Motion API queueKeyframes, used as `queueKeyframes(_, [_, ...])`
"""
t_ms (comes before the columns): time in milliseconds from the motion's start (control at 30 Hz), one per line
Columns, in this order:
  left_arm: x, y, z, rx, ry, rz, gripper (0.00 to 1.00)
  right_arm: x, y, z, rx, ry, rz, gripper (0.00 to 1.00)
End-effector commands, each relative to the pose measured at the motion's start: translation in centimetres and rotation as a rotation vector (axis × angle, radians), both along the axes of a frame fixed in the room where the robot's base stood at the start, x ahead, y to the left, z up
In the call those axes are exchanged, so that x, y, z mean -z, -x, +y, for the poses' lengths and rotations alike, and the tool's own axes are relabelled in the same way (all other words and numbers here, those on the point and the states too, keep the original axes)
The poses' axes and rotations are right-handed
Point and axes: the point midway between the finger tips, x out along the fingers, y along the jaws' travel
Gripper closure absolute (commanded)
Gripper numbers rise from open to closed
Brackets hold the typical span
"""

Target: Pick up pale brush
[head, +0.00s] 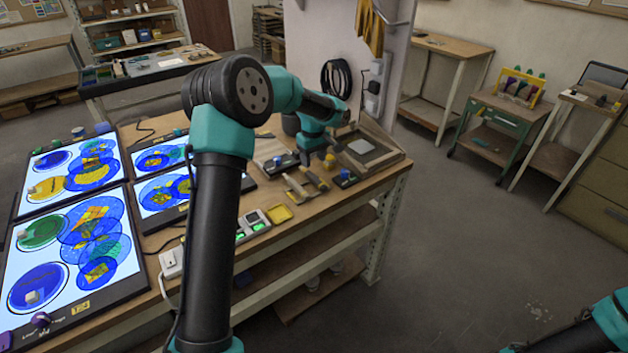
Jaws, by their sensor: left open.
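My left gripper (318,162) hangs over the right part of the workbench, pointing down above a group of small tools. It is open, and nothing shows between its fingers. A pale, tan brush-like tool (297,187) lies on the bench just below and left of the gripper, apart from it. Another light wooden handle (314,177) lies close beside it, so I cannot tell for certain which one is the pale brush. The tools are small in the head view. Only part of my right arm shows at the bottom right corner, and its gripper is out of view.
Glowing light panels (70,250) with coloured glass discs fill the left of the bench. A yellow dish (280,213) and a small device with green lights (253,222) sit near the front edge. A wooden tray (362,150) stands at right, close to the gripper.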

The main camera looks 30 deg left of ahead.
Motion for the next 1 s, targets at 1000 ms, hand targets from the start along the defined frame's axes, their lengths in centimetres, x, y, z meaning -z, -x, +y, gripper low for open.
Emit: queueKeyframes(1000, [7.3, 0.1, -0.2, 0.001, 0.000, 0.003, 0.47, 0.0, 0.0, 0.0, 0.000, 0.000, 0.000, 0.57])
